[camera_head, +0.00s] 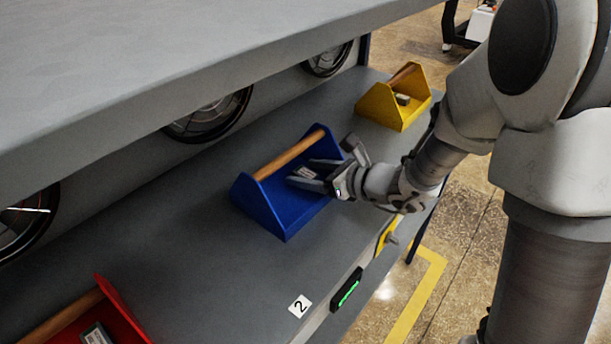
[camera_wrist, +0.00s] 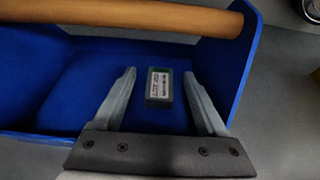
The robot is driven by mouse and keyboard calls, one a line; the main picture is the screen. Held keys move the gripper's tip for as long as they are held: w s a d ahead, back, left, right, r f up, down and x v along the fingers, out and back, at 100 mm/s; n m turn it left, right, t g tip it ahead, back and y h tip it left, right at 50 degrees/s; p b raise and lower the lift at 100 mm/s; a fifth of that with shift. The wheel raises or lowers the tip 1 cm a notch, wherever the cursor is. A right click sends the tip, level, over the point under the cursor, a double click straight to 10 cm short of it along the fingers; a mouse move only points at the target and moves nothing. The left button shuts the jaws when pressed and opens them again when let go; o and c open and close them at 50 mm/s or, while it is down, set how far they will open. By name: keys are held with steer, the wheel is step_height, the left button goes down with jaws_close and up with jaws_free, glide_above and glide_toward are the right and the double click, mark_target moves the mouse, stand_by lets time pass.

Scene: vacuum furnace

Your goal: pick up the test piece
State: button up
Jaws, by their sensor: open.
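The test piece (camera_wrist: 160,86) is a small dark block with a pale printed label on top. It lies on the floor of the blue tray (camera_head: 284,227), which has a wooden bar handle (camera_head: 290,153). My gripper (camera_head: 300,175) reaches into the blue tray from the right, under the handle's near side. In the wrist view my gripper (camera_wrist: 163,78) is open, with one finger on each side of the piece and a gap on both sides. In the head view the piece (camera_head: 305,173) shows only partly between the fingers.
A yellow tray (camera_head: 385,108) with a small block stands farther back at right. A red tray (camera_head: 121,310) with a dark block is at the lower left. A shelf (camera_head: 150,80) overhangs the bench. Bare bench lies between the blue and red trays.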

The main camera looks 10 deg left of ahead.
jaws_close()
steer(key=shift+r, duration=0.1)
stand_by(0.4)
